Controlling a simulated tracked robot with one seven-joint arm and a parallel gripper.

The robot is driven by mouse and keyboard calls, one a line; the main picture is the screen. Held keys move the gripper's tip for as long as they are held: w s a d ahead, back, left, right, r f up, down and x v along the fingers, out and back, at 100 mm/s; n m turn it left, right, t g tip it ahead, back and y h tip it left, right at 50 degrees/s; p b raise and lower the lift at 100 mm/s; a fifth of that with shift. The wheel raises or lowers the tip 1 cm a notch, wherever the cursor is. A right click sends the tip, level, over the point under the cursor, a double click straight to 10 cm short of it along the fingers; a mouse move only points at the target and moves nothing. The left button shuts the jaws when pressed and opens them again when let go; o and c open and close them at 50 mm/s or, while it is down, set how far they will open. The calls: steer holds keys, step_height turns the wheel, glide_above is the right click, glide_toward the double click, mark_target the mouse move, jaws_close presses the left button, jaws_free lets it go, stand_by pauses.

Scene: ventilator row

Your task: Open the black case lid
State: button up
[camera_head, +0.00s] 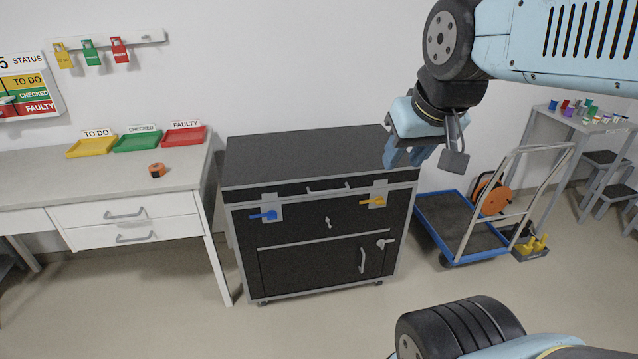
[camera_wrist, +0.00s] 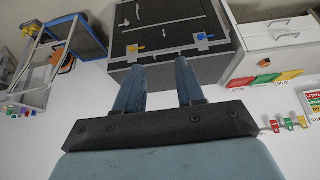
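The black case (camera_head: 300,240) stands on the floor on small casters, with its flat lid (camera_head: 300,155) shut. A grey lid handle (camera_head: 328,189) is at the front edge. Below it are a blue latch (camera_head: 264,215) on the left and an orange latch (camera_head: 373,202) on the right, both levers lying roughly level. My gripper (camera_head: 405,158) is above the right part of the lid, apparently clear of it. In the wrist view, inverted, my gripper (camera_wrist: 160,66) is open and empty, with the case front (camera_wrist: 165,25) beyond its fingers.
A white desk (camera_head: 110,185) with trays and an orange tape measure (camera_head: 157,170) stands left of the case. A blue trolley (camera_head: 430,222) with an orange reel (camera_head: 493,197) stands right. The floor before the case (camera_head: 300,330) is mostly clear. A wall is behind.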

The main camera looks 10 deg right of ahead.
mark_target(328, 192)
steer(key=shift+w, duration=0.15)
steer(key=w+d+f+n+t, duration=0.2)
steer(key=w+f+n, duration=0.2)
steer(key=w, duration=0.7)
steer(key=w+d+f+n+t, duration=0.1)
steer(key=w+d+f+n, duration=0.3)
steer(key=w, duration=0.6)
steer(key=w+d+f+n+t, duration=0.1)
steer(key=w+f+n+t, duration=0.3)
steer(key=w, duration=0.7)
steer(key=w+f+n+y, duration=0.2)
steer(key=w+f+n, duration=0.35)
steer(key=f, duration=0.75)
step_height(328, 192, down, 15)
steer(key=a+n+t+y, duration=0.2)
steer(key=n+y, duration=0.2)
steer(key=x, duration=1.2)
steer(key=shift+w+a+r, duration=0.1)
steer(key=shift+w+a, duration=0.1)
steer(key=shift+w, duration=0.1)
jaws_close()
